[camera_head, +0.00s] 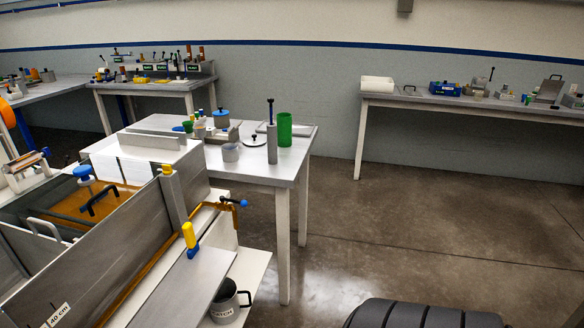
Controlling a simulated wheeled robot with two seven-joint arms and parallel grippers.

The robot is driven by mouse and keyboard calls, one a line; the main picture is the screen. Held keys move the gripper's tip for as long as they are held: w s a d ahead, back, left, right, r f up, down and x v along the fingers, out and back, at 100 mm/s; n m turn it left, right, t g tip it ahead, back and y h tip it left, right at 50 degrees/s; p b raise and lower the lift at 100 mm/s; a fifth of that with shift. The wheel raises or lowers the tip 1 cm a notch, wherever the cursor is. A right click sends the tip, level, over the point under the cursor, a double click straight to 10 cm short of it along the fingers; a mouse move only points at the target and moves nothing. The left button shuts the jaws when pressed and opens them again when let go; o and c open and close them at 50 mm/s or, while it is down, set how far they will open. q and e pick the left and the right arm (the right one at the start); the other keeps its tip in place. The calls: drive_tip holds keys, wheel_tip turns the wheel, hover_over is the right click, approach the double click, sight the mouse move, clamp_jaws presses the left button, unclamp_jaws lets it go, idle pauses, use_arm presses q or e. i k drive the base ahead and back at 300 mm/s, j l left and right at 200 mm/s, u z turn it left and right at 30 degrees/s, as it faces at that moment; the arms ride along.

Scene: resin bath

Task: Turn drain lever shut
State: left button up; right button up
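A grey metal bath (110,245) with tall walls stands at the left, with amber resin (90,202) inside. An amber pipe (150,272) runs along its outer right side. At the pipe's upper end a short dark lever with a blue ball knob (236,202) points right. An upright yellow handle on a blue base (190,238) stands lower, by a grey panel beside the bath. I cannot tell for certain which is the drain lever or whether the drain is open. Neither of my grippers is in view.
A table (290,172) behind holds a green cup (285,130) and other items. Further benches line the wall. A black ridged object (425,314) fills the bottom right. The floor (410,230) between is clear.

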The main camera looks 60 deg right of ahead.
sight(243, 203)
drive_tip(key=z, duration=1.6)
